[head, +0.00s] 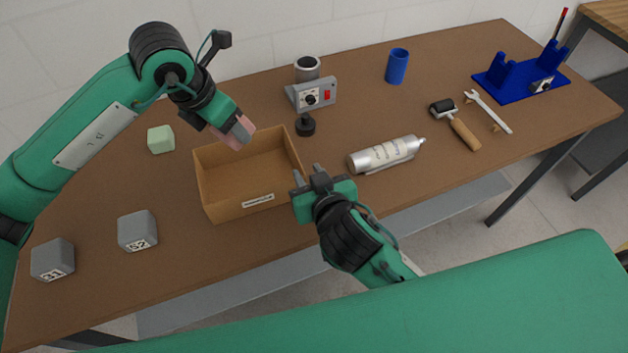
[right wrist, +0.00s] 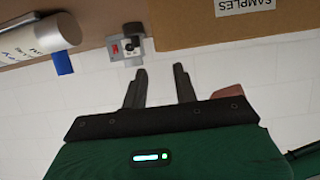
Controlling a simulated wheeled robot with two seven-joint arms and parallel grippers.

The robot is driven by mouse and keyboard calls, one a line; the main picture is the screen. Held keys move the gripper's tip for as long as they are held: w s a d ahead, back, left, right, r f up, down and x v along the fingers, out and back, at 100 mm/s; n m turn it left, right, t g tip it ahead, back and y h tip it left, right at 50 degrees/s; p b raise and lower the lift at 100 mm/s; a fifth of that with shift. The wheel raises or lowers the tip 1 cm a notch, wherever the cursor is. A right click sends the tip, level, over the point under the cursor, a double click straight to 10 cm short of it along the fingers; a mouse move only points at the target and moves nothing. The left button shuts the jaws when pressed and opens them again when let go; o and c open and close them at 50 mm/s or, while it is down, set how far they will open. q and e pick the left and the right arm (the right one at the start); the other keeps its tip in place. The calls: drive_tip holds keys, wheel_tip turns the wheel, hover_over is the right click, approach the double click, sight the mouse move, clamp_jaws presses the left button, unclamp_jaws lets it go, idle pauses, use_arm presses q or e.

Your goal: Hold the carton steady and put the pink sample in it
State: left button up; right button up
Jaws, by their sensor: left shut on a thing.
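The open brown carton (head: 226,211) stands on the table in the head view. Its wall (right wrist: 185,38) and upside-down SAMPLES label show at the top of the right wrist view. My left gripper (head: 238,132) is shut on the pink sample (head: 218,137) above the carton's far wall; the fingers hide part of the sample. My right gripper (head: 309,176) is just right of the carton's near right corner. In the right wrist view its fingers (right wrist: 160,88) are apart with nothing between them.
A pale green block (head: 160,139) lies left of the carton, and grey blocks (head: 137,231) (head: 53,260) stand at the front left. A grey device (head: 312,94), black knob (head: 305,125) and silver bottle (head: 384,155) are behind and right. A roller (head: 455,124) and blue rack (head: 521,80) lie farther right.

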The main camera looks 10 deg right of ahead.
sight(296, 155)
drive_tip(key=x, duration=0.9)
drive_tip(key=shift+w+f, duration=0.1)
drive_tip(key=shift+f, duration=0.05)
clamp_jaws()
